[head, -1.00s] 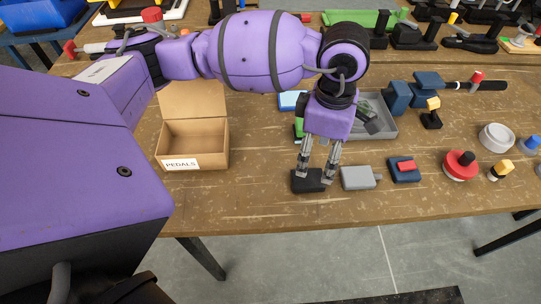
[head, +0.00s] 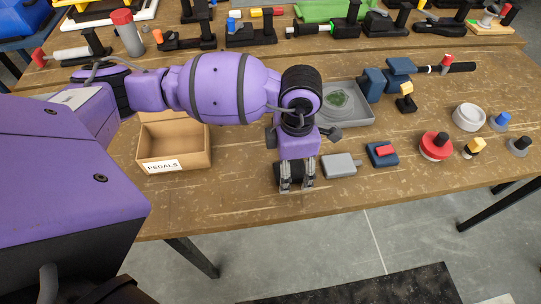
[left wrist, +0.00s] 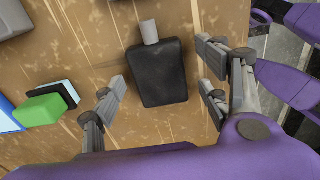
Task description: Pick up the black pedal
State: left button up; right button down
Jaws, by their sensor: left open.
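The black pedal (left wrist: 160,75) lies flat on the wooden table in the left wrist view, its short grey stub pointing up the picture. My left gripper (left wrist: 162,92) is open, with its fingers on both sides of the pedal and visible gaps to it. In the head view, my left gripper (head: 297,187) points down over the black pedal (head: 290,171), which the fingers and wrist partly hide. I cannot tell how high the fingertips are above the table. My right gripper is not in view.
A grey pedal (head: 342,165) and a blue pedal with a red block (head: 382,155) lie just right. An open cardboard box (head: 190,158) labelled PEDALS stands left. A grey tray (head: 352,117) is behind. The table's front edge is close to the gripper.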

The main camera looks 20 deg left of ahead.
pick_arm(q)
jog(key=shift+w+d+r, duration=0.1)
jog(key=c, duration=1.4)
jog(key=shift+r, duration=0.15)
